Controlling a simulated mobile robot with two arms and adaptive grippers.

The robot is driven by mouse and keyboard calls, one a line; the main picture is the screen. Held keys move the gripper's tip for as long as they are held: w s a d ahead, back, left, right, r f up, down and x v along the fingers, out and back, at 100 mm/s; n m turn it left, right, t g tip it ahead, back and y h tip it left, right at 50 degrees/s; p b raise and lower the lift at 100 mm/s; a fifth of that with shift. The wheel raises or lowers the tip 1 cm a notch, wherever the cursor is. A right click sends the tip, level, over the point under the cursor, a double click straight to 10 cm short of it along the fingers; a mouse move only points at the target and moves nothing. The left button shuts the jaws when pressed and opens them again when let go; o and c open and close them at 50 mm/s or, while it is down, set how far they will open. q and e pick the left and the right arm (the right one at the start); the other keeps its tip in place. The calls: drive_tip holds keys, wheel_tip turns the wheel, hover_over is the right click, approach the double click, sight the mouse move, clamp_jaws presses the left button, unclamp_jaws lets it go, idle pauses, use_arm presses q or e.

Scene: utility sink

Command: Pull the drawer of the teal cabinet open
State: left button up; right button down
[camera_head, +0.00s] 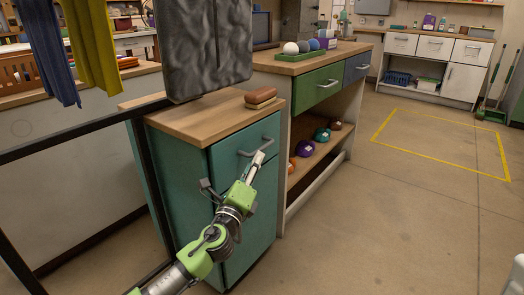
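The teal cabinet (180,168) stands in the middle of the view under a wooden top. Its drawer (226,158) is the upper front panel and looks closed, flush with the front. A grey bar handle (266,143) crosses the drawer front. My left gripper (258,158) reaches up from below, its pale fingertips at the handle and overlapping its lower side. I cannot tell whether the fingers are around the bar, touching it or just in front of it. The finger gap is not clear. My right gripper is not in view.
A brown block (260,97) lies on the cabinet top, beside a dark grey panel (205,45). A workbench with a green drawer (317,88) stands close on the right, with colored items on its lower shelf (321,152). The floor (400,220) at right is clear.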

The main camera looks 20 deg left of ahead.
sight(262, 148)
use_arm(q)
drive_tip(key=b+x, duration=0.1)
drive_tip(key=x, duration=0.6)
drive_tip(key=shift+w, duration=0.1)
clamp_jaws()
